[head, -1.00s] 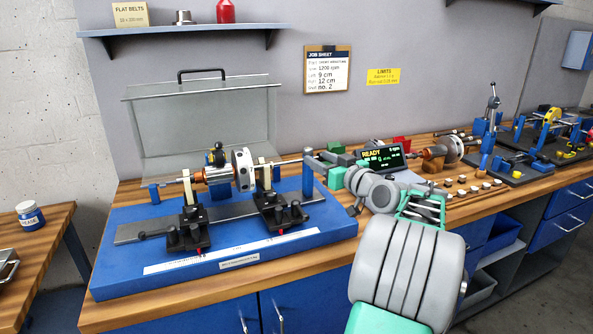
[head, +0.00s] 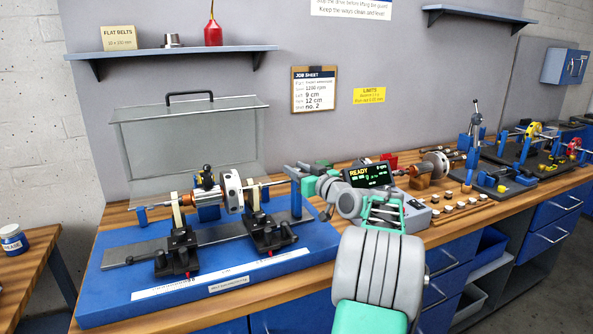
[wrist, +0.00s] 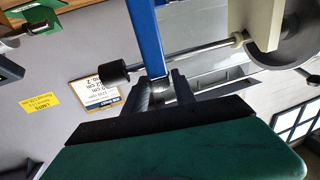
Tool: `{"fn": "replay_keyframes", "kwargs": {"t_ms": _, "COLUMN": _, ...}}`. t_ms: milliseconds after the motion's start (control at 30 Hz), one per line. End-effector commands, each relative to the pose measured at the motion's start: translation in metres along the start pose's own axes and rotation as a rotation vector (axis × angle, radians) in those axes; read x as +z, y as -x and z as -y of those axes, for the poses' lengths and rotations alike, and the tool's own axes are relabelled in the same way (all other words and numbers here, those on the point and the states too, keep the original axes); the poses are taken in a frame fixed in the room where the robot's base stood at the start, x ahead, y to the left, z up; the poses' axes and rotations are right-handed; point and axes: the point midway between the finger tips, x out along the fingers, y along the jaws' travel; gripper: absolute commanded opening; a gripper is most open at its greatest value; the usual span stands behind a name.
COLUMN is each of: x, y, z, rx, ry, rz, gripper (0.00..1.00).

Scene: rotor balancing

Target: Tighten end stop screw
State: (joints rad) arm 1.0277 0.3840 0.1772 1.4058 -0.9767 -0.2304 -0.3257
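The blue end stop post (head: 296,199) stands at the right end of the balancing machine's blue base (head: 110,290). In the wrist view the post (wrist: 147,35) comes down from the top edge, with a small dark grey screw head (wrist: 158,88) at its tip. My gripper (wrist: 161,86) has a finger on either side of this screw head. Whether the fingers press on it I cannot tell. A black cylinder (wrist: 113,74) sits on a thin rod beside the post.
The rotor (head: 232,191) rests on its shaft between cream supports, left of my gripper. A display reading READY (head: 368,176) stands behind my arm. A raised clear guard (head: 190,140) is at the back. Small parts lie on the bench to the right.

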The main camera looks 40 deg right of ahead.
Motion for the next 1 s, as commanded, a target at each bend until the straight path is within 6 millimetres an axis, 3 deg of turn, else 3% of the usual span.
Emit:
{"fn": "replay_keyframes", "kwargs": {"t_ms": 367, "x": 0.0000, "y": 0.0002, "z": 0.0000, "rx": 0.000, "ry": 0.000, "rz": 0.000, "gripper": 0.00}}
{"fn": "replay_keyframes", "kwargs": {"t_ms": 1000, "x": 0.0017, "y": 0.0001, "z": 0.0023, "rx": 0.091, "ry": 0.002, "rz": -0.001, "gripper": 0.00}}
